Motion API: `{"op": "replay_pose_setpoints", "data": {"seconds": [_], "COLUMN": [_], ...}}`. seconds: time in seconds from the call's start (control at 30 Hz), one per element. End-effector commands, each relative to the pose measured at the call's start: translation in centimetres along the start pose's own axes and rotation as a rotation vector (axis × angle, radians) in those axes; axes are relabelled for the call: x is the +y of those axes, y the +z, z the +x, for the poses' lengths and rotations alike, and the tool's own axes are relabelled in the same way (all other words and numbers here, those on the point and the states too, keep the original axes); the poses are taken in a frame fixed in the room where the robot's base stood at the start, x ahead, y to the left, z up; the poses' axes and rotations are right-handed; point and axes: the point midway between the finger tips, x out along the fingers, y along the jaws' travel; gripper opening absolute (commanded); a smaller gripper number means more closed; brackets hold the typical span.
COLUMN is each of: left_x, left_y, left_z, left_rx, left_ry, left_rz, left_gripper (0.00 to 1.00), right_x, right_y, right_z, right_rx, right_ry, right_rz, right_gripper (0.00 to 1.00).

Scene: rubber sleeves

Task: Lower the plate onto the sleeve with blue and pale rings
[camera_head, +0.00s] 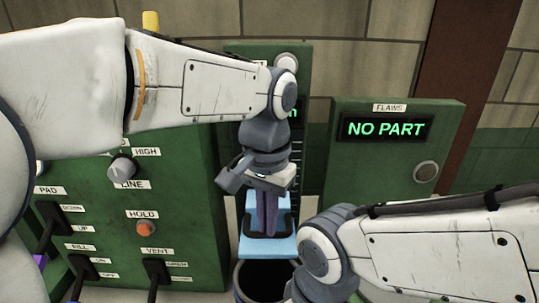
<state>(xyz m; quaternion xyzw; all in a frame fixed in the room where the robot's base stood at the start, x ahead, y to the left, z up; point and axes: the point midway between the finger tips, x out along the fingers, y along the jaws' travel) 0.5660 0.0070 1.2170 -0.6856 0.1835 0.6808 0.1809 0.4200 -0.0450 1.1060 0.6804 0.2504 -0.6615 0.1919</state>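My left gripper (268,228) points down at the centre of the view, in front of a light blue plate (268,247). A light blue upright part (268,200) shows behind the fingers. I cannot tell whether the fingers are open, shut or touching the blue part.
A green control panel (185,215) with a knob (122,168), an orange HOLD button (146,229) and several levers stands at left. A green box (385,160) at right has a FLAWS display (386,128) reading "NO PART". My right arm crowds the lower right.

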Motion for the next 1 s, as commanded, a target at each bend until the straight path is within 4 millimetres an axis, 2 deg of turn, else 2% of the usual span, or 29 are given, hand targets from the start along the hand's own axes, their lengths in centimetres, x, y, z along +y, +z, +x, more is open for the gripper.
{"op": "replay_pose_setpoints", "data": {"seconds": [0.03, 0.73, 1.0], "left_x": [0.0, 0.1, -0.1], "left_y": [0.3, -0.2, -0.1], "left_z": [1.6, -4.9, -5.3], "left_rx": [-0.020, -0.008, -0.007], "left_ry": [0.003, 0.001, 0.001], "left_rz": [-0.001, 0.006, 0.003], "left_gripper": [0.00, 0.00, 0.00], "right_x": [0.1, -0.3, -0.4], "right_y": [0.1, -0.3, -0.3], "right_z": [1.3, -4.7, -5.1], "right_rx": [0.000, 0.000, 0.000], "right_ry": [0.000, 0.000, 0.000], "right_rz": [0.000, 0.002, 0.002], "right_gripper": [0.00, 0.00, 0.00]}}
